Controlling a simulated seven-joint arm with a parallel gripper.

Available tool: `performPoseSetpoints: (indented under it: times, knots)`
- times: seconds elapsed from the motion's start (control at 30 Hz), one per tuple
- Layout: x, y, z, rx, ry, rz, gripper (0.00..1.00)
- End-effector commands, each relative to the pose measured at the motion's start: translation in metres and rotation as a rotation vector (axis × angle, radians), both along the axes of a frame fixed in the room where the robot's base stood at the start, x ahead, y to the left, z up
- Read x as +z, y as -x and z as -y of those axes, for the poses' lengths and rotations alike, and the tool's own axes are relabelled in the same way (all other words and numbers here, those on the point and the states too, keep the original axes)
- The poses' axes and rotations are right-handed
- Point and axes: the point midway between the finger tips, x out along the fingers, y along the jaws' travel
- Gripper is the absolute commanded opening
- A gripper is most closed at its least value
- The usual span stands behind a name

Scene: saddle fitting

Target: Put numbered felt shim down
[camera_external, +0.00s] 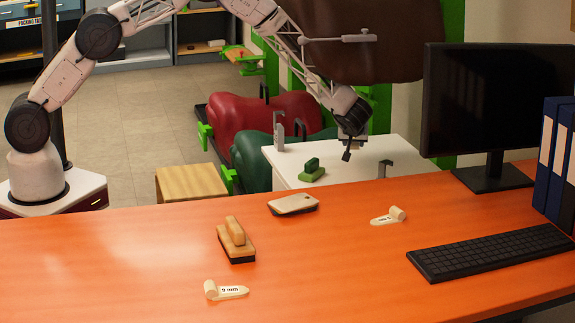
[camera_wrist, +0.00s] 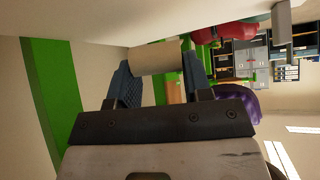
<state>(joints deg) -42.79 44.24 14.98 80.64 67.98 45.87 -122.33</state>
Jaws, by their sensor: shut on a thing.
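My gripper (camera_external: 347,154) is low over the white side table (camera_external: 285,168), behind the orange desk. In the wrist view, my gripper (camera_wrist: 160,78) is shut on a cream rolled piece (camera_wrist: 157,57), which looks like the grip of a felt shim. Its number and flat part are hidden, and I cannot tell whether it touches the table. One cream shim marked 9 mm (camera_external: 230,291) lies at the front of the desk. Another cream shim (camera_external: 384,219) lies near the keyboard, its label too small to read.
The orange desk (camera_external: 120,260) holds a wooden-handled brush (camera_external: 236,242), a pale flat pad (camera_external: 293,203), a keyboard (camera_external: 490,251) and a monitor (camera_external: 500,105).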

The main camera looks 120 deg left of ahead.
Motion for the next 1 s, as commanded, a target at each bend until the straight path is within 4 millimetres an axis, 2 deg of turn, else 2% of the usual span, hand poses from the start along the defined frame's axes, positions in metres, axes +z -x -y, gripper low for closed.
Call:
performPoseSetpoints:
  times: [0.33, 0.5, 0.87, 1.0]
  knots:
    - [-0.042, 0.0, 0.0, 0.0, 0.001, -0.001, 0.2]
    - [-0.048, 0.0, 0.0, -0.001, 0.0, -0.001, 0.2]
    - [-0.05, 0.0, 0.0, -0.001, 0.0, -0.001, 0.2]
    - [-0.058, 0.0, 0.0, 0.0, 0.001, -0.001, 0.2]
